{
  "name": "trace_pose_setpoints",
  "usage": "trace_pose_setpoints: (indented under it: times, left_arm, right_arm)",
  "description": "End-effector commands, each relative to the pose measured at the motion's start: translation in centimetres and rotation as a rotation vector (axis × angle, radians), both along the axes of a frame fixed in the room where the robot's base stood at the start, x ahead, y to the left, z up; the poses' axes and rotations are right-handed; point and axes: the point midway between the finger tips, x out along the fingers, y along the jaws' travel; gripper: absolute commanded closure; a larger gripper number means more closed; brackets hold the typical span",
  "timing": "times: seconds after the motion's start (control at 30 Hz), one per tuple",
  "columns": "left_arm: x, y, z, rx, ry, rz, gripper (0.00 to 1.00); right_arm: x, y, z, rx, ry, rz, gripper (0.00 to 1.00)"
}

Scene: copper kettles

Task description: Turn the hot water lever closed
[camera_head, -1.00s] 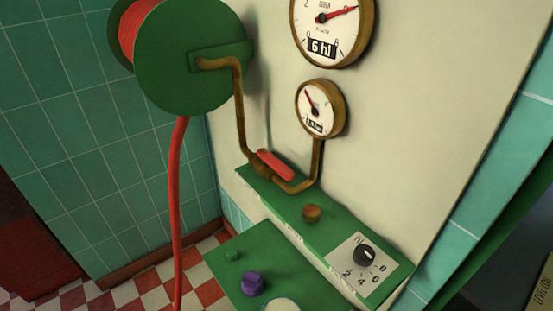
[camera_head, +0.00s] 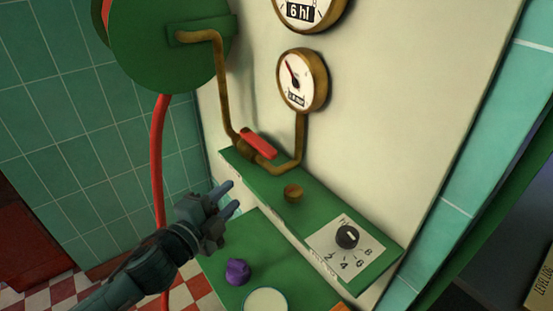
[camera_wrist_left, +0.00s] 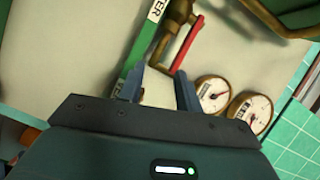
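The hot water lever (camera_head: 258,145) is a red handle on the brass pipe, above the back of the green shelf. It lies at a slant along the pipe. My left gripper (camera_head: 229,198) is in front of the shelf, below and to the left of the lever, apart from it. Its two fingers are spread with nothing between them. In the left wrist view the red lever (camera_wrist_left: 187,43) lies just beyond the open fingertips (camera_wrist_left: 158,80). My right gripper is not in view.
The green shelf (camera_head: 285,205) carries a brass knob (camera_head: 293,192) and a black numbered dial (camera_head: 347,237). A lower green panel holds a purple knob (camera_head: 237,271). A red hose (camera_head: 158,150) hangs from the green reel (camera_head: 160,60). A small gauge (camera_head: 300,80) sits above the lever.

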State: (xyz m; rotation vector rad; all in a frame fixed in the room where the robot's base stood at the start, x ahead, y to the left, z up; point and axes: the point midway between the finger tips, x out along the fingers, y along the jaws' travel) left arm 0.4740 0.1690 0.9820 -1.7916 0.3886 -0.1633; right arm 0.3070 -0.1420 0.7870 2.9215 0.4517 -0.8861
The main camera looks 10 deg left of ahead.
Motion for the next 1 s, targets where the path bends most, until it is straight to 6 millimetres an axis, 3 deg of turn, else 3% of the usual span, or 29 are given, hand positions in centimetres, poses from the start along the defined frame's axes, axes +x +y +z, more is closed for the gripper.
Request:
trace_pose_setpoints:
  times: [0.1,0.23,0.47,0.8,1.0]
  left_arm:
    - [0.9,0.2,2.4,0.148,-0.127,-0.035,0.65]
    - [1.3,0.1,3.7,0.210,-0.182,-0.046,0.65]
    - [3.7,-0.8,4.1,0.212,-0.186,-0.046,0.65]
    - [10.3,-3.5,4.0,0.210,-0.183,-0.045,0.65]
    - [12.6,-4.5,3.9,0.210,-0.182,-0.046,0.65]
  right_arm:
    - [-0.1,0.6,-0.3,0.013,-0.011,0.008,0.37]
    - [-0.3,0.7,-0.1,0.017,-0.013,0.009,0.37]
    - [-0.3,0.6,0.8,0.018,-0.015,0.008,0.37]
    - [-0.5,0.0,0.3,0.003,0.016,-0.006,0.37]
    - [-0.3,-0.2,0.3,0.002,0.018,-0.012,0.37]
